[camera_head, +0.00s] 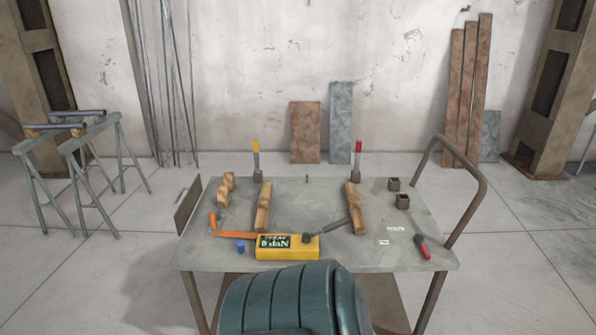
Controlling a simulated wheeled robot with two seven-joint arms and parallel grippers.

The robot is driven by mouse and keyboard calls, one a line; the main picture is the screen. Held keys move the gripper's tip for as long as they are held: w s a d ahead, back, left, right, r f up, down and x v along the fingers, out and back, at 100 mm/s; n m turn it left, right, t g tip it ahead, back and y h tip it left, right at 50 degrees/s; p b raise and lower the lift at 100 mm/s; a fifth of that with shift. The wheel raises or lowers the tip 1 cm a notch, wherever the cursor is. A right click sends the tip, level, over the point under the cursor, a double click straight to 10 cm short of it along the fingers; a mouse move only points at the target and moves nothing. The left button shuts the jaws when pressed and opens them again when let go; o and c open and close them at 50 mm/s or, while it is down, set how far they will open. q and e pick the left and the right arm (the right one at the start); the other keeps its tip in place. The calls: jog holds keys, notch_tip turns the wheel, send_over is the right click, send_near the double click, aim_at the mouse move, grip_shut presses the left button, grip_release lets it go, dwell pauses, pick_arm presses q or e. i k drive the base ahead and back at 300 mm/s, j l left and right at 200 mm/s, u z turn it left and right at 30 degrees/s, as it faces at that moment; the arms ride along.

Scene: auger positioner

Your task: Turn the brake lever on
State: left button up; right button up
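Two upright levers stand at the far side of the grey table (300,195): a yellow-topped lever (255,155) on the left and a red-topped lever (358,157) on the right. I cannot tell which of them, if either, is the brake lever. A yellow box (300,252) with a dark label lies at the near edge. Neither of my grippers is in view.
Wooden blocks (263,207) (353,208), small brown cube-like pieces (402,201), a blue piece (240,246), an orange strip (234,234) and a red-handled tool (422,246) lie on the table. A bent handle rail (482,190) rises at right. A ribbed teal body (285,300) blocks the near middle.

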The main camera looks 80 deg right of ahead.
aim_at(418, 238)
jog(key=z, duration=3.65)
